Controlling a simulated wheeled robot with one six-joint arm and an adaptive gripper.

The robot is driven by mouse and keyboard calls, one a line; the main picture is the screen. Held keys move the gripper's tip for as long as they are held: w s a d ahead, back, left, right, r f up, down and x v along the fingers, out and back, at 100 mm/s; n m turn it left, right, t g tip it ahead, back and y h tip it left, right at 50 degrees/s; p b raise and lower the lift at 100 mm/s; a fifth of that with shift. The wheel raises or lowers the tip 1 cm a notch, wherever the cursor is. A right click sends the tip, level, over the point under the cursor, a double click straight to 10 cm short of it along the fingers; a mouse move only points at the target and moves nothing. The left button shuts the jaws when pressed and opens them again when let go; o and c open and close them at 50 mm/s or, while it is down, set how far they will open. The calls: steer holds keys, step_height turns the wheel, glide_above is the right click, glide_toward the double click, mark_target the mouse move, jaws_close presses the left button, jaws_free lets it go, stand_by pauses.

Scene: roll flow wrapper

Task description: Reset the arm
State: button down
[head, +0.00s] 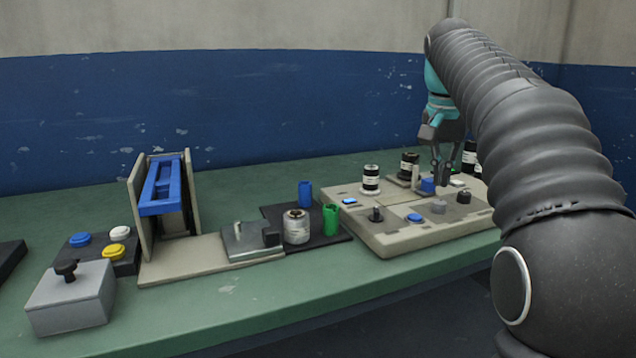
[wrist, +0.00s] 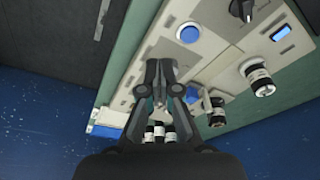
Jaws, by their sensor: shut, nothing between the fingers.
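My gripper (head: 441,180) is at the right of the head view, pointing down over the right part of the beige control panel (head: 385,236). Its fingers are shut with nothing between them. In the wrist view the closed fingers (wrist: 160,72) show in front of the panel (wrist: 204,52). A blue block (head: 428,185) on the panel appears right beside the fingertips in the head view; I cannot tell whether they touch. My grey ribbed arm covers the right side of the head view.
Black-and-white cylinders (head: 370,179) stand on the panel. A blue cup (head: 305,193), green cup (head: 330,219) and white roll (head: 296,227) stand left of it. Further left are a blue-topped frame (head: 160,188) and a grey box with a knob (head: 71,298). The green table's (head: 230,308) front strip is clear.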

steer(key=s+a+f+n+t, duration=0.1)
steer(key=s+a+f+n, duration=0.2)
steer(key=s+f, duration=0.9)
steer(key=s+a+f+n+t+y, duration=0.1)
steer(key=s+a+f+n, duration=0.3)
steer(key=s+f, duration=0.7)
steer(key=s+t, duration=0.1)
steer(key=s, duration=0.3)
steer(key=shift+s+a+f+t, duration=0.15)
steer(key=shift+s+f+t, duration=0.15)
steer(key=shift+f, duration=0.1)
steer(key=shift+w, duration=0.1)
